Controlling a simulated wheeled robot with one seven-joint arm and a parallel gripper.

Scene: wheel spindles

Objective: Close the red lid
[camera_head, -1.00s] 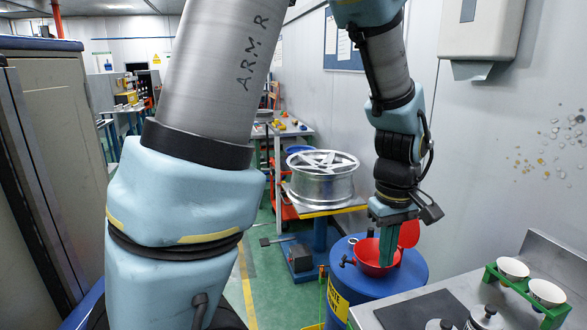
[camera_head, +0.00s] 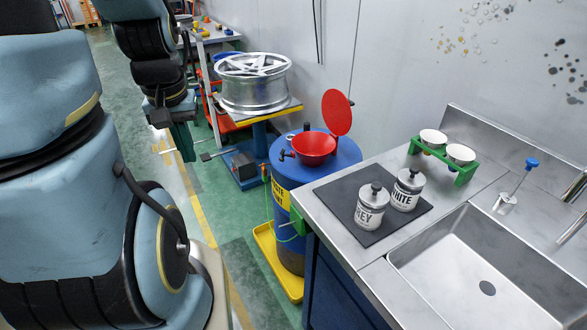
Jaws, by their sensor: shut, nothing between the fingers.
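The red lid (camera_head: 337,112) stands raised, nearly upright, at the right back edge of the red bowl-shaped funnel (camera_head: 314,146). The funnel sits on top of the blue drum (camera_head: 340,158) and its mouth is uncovered. My arm hides part of the scene at the left.
A silver wheel (camera_head: 254,84) rests on a stand left of and behind the drum. A steel counter (camera_head: 330,200) with a sink, two labelled cans (camera_head: 372,205) and a green cup rack (camera_head: 445,162) stands at the right. A yellow tray (camera_head: 268,250) lies under the drum.

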